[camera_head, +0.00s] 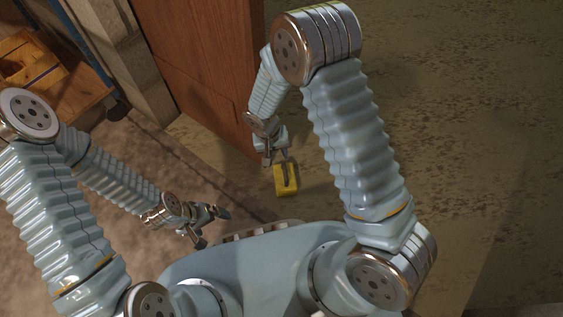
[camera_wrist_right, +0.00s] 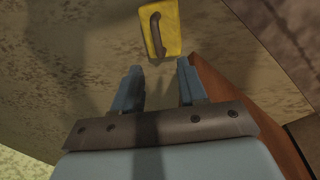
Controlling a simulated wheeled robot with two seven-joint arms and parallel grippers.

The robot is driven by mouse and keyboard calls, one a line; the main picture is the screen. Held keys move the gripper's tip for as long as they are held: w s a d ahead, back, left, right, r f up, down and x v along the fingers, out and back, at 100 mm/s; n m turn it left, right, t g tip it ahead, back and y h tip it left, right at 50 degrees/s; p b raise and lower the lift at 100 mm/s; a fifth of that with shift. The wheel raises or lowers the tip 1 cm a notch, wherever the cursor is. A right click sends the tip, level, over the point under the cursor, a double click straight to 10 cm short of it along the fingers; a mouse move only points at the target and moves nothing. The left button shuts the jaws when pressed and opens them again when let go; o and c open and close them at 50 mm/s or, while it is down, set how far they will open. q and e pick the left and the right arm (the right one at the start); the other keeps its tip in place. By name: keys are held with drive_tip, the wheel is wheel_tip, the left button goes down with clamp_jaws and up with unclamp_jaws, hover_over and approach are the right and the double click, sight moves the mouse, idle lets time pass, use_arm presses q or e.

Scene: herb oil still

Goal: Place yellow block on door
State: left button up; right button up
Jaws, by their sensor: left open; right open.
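The yellow block (camera_head: 286,181) has a dark handle-like strip on its face. In the head view it shows just below the fingertips of my right gripper (camera_head: 278,161). In the right wrist view the yellow block (camera_wrist_right: 173,30) is beyond the two spread fingers of my right gripper (camera_wrist_right: 158,75), not between them. The brown wooden door (camera_head: 197,62) stands upright, left of my right gripper; its edge also shows in the right wrist view (camera_wrist_right: 238,100). My left gripper (camera_head: 212,226) is open and empty, low on the left, away from block and door.
A wooden crate (camera_head: 35,72) on a wheeled frame stands at the upper left. A pale door post (camera_head: 128,60) is between it and the door. The mottled floor (camera_head: 460,120) on the right is clear.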

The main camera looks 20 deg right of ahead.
drive_tip(key=s+f+y, duration=0.2)
drive_tip(key=s+y, duration=0.1)
drive_tip(key=s, duration=0.4)
drive_tip(key=s+f+t+y, duration=0.1)
drive_tip(key=s+f+y, duration=0.2)
drive_tip(key=s, duration=0.4)
drive_tip(key=shift+s+d+f+m, duration=0.25)
drive_tip(key=shift+d+m, duration=0.05)
drive_tip(key=shift+d, duration=0.05)
idle(0.4)
